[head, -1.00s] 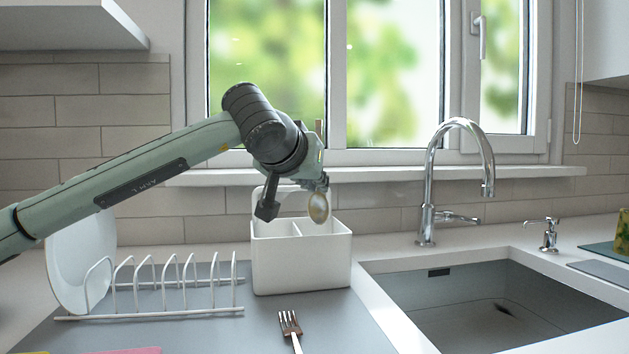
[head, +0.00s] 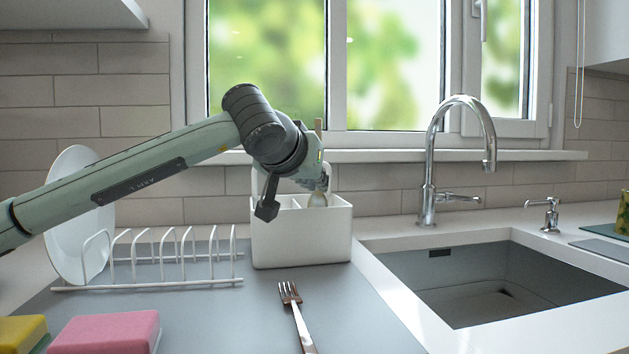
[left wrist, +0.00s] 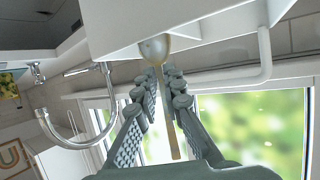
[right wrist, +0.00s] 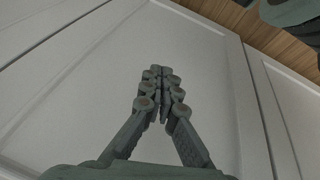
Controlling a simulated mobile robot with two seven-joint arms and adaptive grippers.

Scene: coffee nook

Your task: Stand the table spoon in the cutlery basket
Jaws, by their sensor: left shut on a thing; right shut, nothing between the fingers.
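My left gripper (head: 320,183) is shut on the table spoon (head: 317,200), just above the white cutlery basket (head: 302,241). The spoon is upright, bowl down and handle up. Its bowl is at the rim of the basket's right compartment, with the lower part hidden behind the front wall. In the left wrist view the spoon (left wrist: 154,48) runs between the fingers (left wrist: 165,75), its bowl beside the basket's wall (left wrist: 115,20). I cannot tell whether it touches the basket. My right gripper (right wrist: 155,80) is shut and empty in front of a pale cabinet door.
A white dish rack (head: 150,286) with a plate (head: 75,225) stands left of the basket. A fork (head: 297,312) lies on the grey mat in front. A pink sponge (head: 105,333) and a yellow one (head: 20,332) lie front left. The sink (head: 490,280) and tap (head: 430,190) are right.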

